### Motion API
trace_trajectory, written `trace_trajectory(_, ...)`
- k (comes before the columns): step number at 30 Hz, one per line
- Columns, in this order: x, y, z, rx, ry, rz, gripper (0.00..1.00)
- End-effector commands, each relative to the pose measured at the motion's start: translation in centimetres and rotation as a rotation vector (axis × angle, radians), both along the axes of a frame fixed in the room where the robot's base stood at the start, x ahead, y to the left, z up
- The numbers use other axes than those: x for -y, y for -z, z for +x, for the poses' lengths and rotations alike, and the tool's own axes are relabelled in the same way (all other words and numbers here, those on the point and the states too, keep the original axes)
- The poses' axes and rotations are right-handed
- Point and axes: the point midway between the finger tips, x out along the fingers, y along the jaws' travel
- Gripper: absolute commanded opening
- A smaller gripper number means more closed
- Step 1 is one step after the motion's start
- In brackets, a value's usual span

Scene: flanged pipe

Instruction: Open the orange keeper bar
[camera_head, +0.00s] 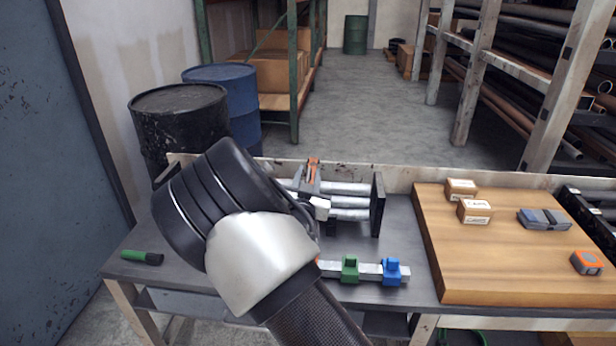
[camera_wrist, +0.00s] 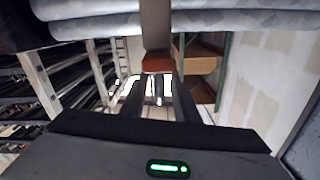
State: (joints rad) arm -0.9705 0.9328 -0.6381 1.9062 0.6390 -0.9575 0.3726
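The orange keeper bar (camera_head: 313,168) stands among the light grey pipes (camera_head: 350,201) on the bench, with grey parts beside it. In the wrist view an orange end (camera_wrist: 157,63) on a grey strip lies just beyond my fingertips, roughly in line with the gap between them. My gripper (camera_wrist: 158,80) has its two dark fingers apart, with background showing between them. I cannot tell whether the fingertips touch the orange end. In the head view my arm hides most of the gripper and the left ends of the pipes.
A dark flange plate (camera_head: 377,204) stands at the pipes' right end. A rail with a green block (camera_head: 349,269) and a blue block (camera_head: 391,271) lies in front. A wooden board (camera_head: 500,250) with small boxes is on the right. Drums (camera_head: 180,118) stand behind the bench.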

Motion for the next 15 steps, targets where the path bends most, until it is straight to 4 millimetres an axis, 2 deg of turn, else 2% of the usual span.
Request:
trace_trajectory(4,-0.01,-0.01,-0.02,0.000,0.000,0.000,0.26)
trace_trajectory(9,-0.03,-0.02,-0.03,0.000,0.000,0.000,0.00)
trace_trajectory(15,-0.07,-0.05,-0.04,0.000,-0.001,0.001,0.00)
